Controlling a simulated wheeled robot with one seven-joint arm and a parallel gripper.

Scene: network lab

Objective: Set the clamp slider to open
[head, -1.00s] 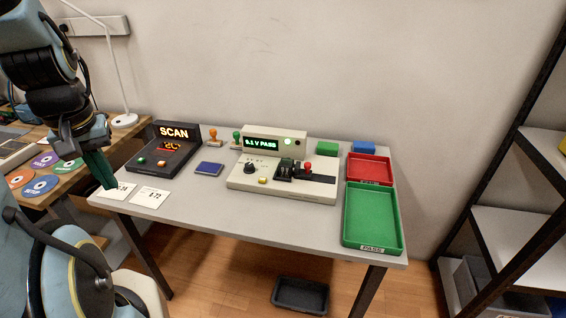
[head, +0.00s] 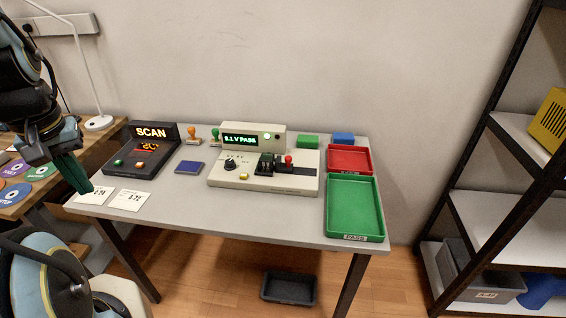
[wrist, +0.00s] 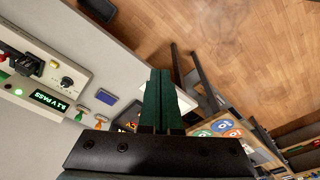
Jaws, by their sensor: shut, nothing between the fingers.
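The cream test unit (head: 225,180) stands on the grey table, its display reading "9.1V PASS" with a lit green lamp. Its clamp slider has a red knob (head: 288,160) beside a black clamp block (head: 266,163), on a dark track (head: 304,171) that runs on to the right. I cannot read any slider marking. The unit also shows at the left of the wrist view (wrist: 62,75). My gripper (head: 84,190), with dark green fingers, is shut and empty over the table's left end, well away from the slider; its fingers also show in the wrist view (wrist: 160,98).
A black scanner (head: 140,152), a blue block (head: 189,168) and two white cards (head: 129,199) lie left of the unit. Red (head: 349,159) and green (head: 355,208) trays stand at right. Green (head: 308,141) and blue (head: 343,138) blocks sit behind. A shelf (head: 500,215) stands at far right.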

